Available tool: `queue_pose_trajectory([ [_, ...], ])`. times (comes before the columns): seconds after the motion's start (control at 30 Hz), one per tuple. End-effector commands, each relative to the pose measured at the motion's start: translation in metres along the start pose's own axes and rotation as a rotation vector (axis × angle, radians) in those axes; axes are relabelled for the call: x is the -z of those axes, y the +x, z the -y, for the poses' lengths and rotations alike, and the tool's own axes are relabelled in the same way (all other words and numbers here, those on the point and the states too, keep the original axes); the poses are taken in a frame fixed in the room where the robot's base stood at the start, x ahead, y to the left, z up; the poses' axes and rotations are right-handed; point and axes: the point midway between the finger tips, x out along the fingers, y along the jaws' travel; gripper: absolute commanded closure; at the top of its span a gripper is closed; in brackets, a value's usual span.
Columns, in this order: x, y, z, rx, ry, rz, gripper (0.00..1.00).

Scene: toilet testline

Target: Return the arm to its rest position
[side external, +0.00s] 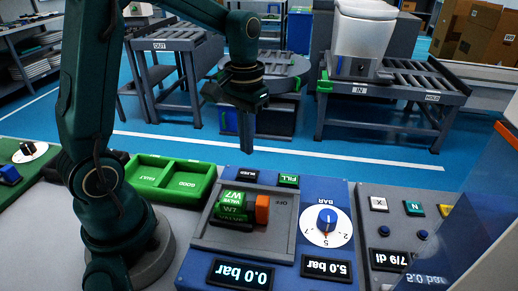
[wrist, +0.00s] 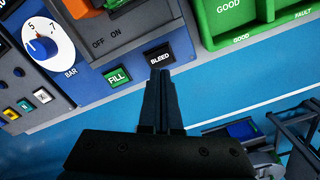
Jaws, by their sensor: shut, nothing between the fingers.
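My gripper (side external: 247,148) points down in the side view, with its shut fingertips above the far edge of the blue test panel (side external: 194,268). In the wrist view the shut fingers (wrist: 161,76) lie together with nothing between them, and their tips overlap the area beside the BLEED button (wrist: 158,52). I cannot tell whether they touch it. The FILL button (wrist: 117,76) shows to its left. A green W7 valve (side external: 232,205) with an orange end (side external: 262,209) sits in the grey recess of the panel.
A pressure dial (side external: 326,222) and displays reading 0.0 bar (side external: 240,274) and 5.0 bar (side external: 326,268) are on the panel. A green GOOD tray (side external: 178,180) lies left, a grey button panel (side external: 392,226) right. Roller stands (side external: 390,92) stand behind, across open blue floor.

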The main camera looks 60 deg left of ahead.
Motion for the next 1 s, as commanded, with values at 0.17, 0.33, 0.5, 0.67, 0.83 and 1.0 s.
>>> queue_pose_trajectory([
  [0.17,0.0,-0.003,0.0,0.0,0.0,0.001,1.0],
  [0.33,0.0,-0.003,-0.001,0.0,0.003,0.0,1.0],
  [0.5,-0.001,-0.023,-0.009,-0.001,0.036,-0.074,1.0],
  [0.67,-0.023,-0.054,-0.024,-0.009,0.098,-0.193,1.0],
  [0.83,-0.057,-0.074,-0.036,-0.025,0.164,-0.318,1.0],
  [1.0,-0.09,-0.078,-0.041,-0.047,0.221,-0.425,1.0],
])
